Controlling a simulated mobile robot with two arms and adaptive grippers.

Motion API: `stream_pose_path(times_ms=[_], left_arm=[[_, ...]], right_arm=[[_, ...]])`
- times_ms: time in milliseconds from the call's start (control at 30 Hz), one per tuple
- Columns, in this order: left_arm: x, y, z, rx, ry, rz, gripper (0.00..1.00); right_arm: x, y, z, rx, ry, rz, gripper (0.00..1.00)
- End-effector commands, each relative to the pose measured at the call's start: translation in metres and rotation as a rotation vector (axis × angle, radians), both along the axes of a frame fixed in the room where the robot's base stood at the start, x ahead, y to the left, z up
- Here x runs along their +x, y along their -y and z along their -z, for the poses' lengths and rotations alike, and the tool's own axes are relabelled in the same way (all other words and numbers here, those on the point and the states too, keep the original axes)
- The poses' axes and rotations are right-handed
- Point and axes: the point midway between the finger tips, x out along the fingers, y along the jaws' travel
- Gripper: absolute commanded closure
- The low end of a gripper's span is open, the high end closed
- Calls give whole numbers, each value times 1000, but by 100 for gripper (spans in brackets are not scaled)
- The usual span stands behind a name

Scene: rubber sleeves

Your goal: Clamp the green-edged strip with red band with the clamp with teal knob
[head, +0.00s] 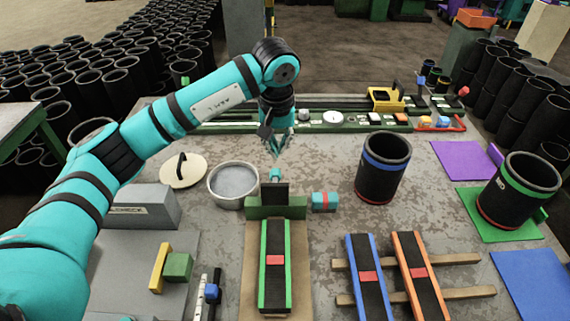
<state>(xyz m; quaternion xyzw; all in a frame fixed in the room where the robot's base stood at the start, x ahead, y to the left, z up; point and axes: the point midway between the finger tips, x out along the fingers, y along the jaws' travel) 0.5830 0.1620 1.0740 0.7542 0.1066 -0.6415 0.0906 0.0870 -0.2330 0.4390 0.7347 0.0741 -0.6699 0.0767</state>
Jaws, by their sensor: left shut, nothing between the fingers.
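The green-edged strip (275,286) is black with green long edges and a red band across its middle. It lies lengthwise on a brown board at the front centre, its far end against the clamp. The clamp (257,208) has a green base and a dark upright plate. Its small teal knob (276,174) shows above the plate, on the far side. Whether the strip's end is under the clamp is hard to tell. My left gripper (279,154) points down just beyond and above the knob, fingers together and empty, apparently apart from it. My right gripper is out of view.
A teal block with a red band (324,202) sits right of the clamp, and a round metal pan (233,184) left. Blue-edged (375,300) and orange-edged (430,297) strips lie on wooden slats. A black sleeve with blue band (383,175) stands behind them.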

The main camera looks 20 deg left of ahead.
Motion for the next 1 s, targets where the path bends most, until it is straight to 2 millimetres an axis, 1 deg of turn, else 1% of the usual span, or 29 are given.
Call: stream_pose_path(times_ms=[300,433,567,800,900,1000], left_arm=[[0,0,1,0,-1,2,100],[1,0,9,0,-4,1,100],[3,-1,28,1,-6,2,100],[10,-3,71,1,-5,0,100],[13,-4,85,0,-4,0,100],[14,-4,93,-1,-3,0,100]], right_arm=[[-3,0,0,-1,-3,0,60],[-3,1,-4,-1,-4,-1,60],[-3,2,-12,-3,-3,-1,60],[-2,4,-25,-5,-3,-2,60],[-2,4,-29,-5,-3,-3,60],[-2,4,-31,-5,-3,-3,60]])
